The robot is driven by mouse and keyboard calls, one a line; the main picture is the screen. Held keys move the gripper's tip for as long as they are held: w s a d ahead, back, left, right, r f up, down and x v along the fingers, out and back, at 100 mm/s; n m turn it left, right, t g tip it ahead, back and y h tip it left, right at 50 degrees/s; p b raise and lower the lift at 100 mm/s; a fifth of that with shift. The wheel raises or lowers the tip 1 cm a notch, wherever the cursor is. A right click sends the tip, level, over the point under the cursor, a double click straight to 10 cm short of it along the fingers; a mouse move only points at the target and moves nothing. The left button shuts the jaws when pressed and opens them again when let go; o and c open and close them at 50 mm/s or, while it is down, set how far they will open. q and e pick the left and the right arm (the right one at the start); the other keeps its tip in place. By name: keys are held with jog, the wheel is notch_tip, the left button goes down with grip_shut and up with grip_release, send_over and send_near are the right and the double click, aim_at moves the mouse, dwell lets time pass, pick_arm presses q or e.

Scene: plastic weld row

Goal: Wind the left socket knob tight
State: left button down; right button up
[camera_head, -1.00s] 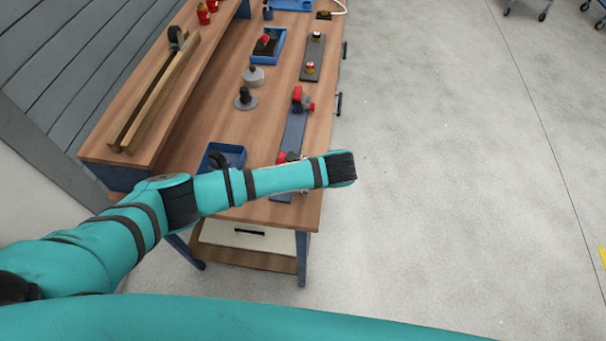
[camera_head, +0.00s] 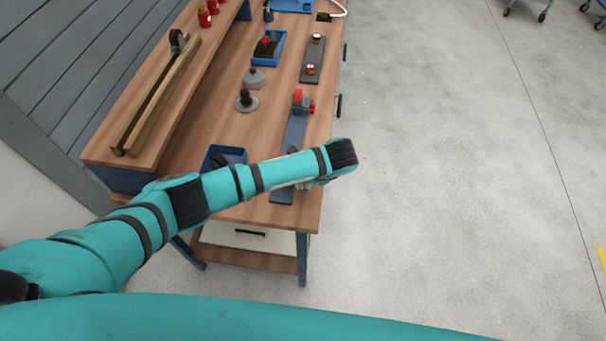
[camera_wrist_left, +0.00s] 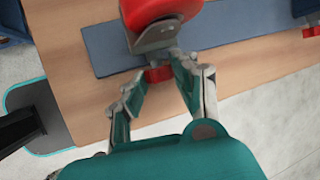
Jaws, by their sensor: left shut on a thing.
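A long blue-grey plate (camera_head: 294,130) lies along the right side of the workbench and carries two sockets with red parts. In the left wrist view, the left socket has a red rounded body (camera_wrist_left: 158,10) in a grey metal bracket (camera_wrist_left: 155,37), with a small red knob (camera_wrist_left: 158,75) below it. My left gripper (camera_wrist_left: 157,72) has its fingers on either side of this knob and is shut on it. In the head view my left forearm hides this socket and the gripper. The other socket (camera_head: 299,97) stands farther along the plate. My right gripper is not in view.
A blue bin (camera_head: 228,152) sits beside my left arm. Grey discs with dark knobs (camera_head: 246,100), a blue tray (camera_head: 281,42) and a dark plate (camera_head: 312,60) stand farther back. A wooden rail (camera_head: 160,95) lies on the raised shelf.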

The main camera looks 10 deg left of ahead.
pick_arm(q)
jog(key=shift+w+r+g, duration=0.1)
jog(key=shift+w+g, duration=0.05)
jog(key=shift+g, duration=0.85)
jog(key=shift+w+f+m+g+b, duration=0.2)
jog(key=shift+m+g+b, duration=0.2)
jog(key=shift+g+b, duration=0.7)
jog(key=shift+r+g+b, duration=0.15)
jog(key=shift+g+b, duration=0.2)
jog(key=shift+g, duration=0.05)
jog(key=c, duration=1)
grip_release()
jog(key=shift+c, duration=0.2)
jog(key=shift+r, duration=0.1)
jog(key=v, duration=1.2)
